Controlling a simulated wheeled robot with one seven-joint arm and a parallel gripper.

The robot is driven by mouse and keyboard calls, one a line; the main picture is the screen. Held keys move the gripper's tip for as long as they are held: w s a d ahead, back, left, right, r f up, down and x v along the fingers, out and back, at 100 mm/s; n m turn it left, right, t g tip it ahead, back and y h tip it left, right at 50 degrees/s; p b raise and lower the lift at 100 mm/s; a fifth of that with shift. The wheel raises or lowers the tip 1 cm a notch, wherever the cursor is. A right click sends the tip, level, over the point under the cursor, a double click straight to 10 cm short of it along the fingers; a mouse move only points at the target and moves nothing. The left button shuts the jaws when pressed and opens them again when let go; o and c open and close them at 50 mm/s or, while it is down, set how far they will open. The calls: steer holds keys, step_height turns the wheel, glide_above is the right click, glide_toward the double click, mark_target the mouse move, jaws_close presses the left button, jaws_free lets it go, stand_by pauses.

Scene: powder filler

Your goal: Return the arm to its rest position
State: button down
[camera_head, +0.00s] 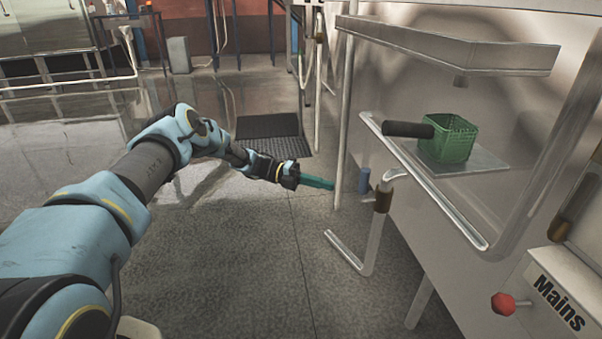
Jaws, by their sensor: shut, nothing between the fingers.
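My arm reaches from the lower left toward the middle of the picture, bent at the elbow, with blue and dark grey links. My gripper (318,183) is at its end, with teal fingers shut and nothing between them. It points right, toward the steel machine (440,180). The fingertips are close to a small blue cylinder (364,180) on the machine's pipe fitting in the picture. Whether they touch it I cannot tell for sure, but a narrow gap seems to show.
A green basket (452,140) with a dark handle stands on the machine's steel shelf (490,161). A bent pipe handle (350,262) juts out below. A red knob (503,304) is beside the "Mains" label. A dark floor mat (272,126) lies behind my gripper. The floor left of the machine is open.

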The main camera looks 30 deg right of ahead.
steer(key=w+a+r+m+t+y, duration=0.1)
steer(key=a+r+m+t+y, duration=0.3)
steer(key=a, duration=0.5)
steer(key=w+a+r+m+t+y, duration=0.1)
steer(key=a+r+m+t, duration=0.15)
steer(key=a+m, duration=0.55)
steer(key=w+a+r+m+t+y, duration=0.1)
steer(key=a+r+m+t+y, duration=0.15)
steer(key=a, duration=0.85)
steer(key=s+a+r+m+t+y, duration=0.1)
steer(key=s+a+r+m+t, duration=0.2)
steer(key=a, duration=0.4)
steer(key=s+a+r+m+t+y, duration=0.1)
steer(key=s+a+m, duration=0.25)
steer(key=a, duration=0.35)
steer(key=s+a+r+m+t+y, duration=0.1)
steer(key=s+a+r+m+t, duration=0.15)
steer(key=a+m, duration=0.4)
step_height(320, 180, up, 30)
steer(key=a+n+p, duration=0.1)
steer(key=p, duration=2.8)
steer(key=shift+a+f+p, duration=0.15)
steer(key=shift+f+p, duration=0.1)
steer(key=shift+p, duration=0.1)
